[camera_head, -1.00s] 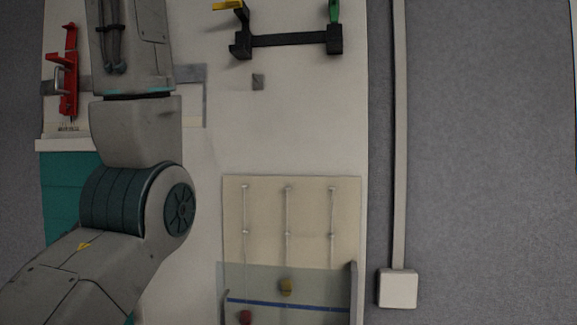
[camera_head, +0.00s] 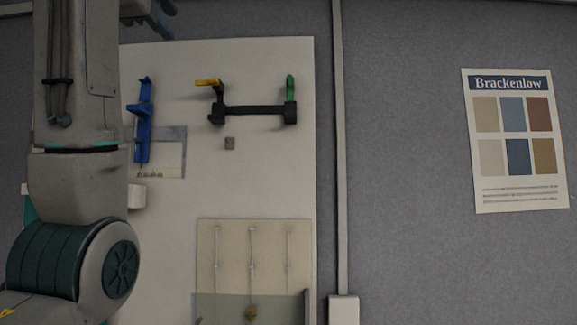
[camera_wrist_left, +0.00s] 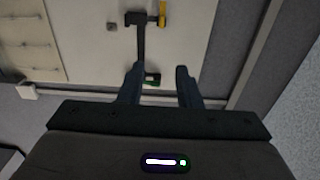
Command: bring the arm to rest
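My left arm (camera_head: 75,190) rises along the left side of the head view. My left gripper (camera_head: 150,14) shows only in part at the top edge there. In the left wrist view the gripper (camera_wrist_left: 158,72) has its two fingers apart, with nothing held between them. A green-ended part of a black bracket (camera_wrist_left: 140,45) shows beyond the fingers, and I cannot tell how far off it is. My right gripper is in neither view.
A pale board (camera_head: 215,190) carries the black bracket (camera_head: 255,109) with yellow and green ends, a blue fixture (camera_head: 143,120) and a beige panel (camera_head: 235,255). A white conduit (camera_head: 340,150) runs right of it. A poster (camera_head: 516,140) is at the far right.

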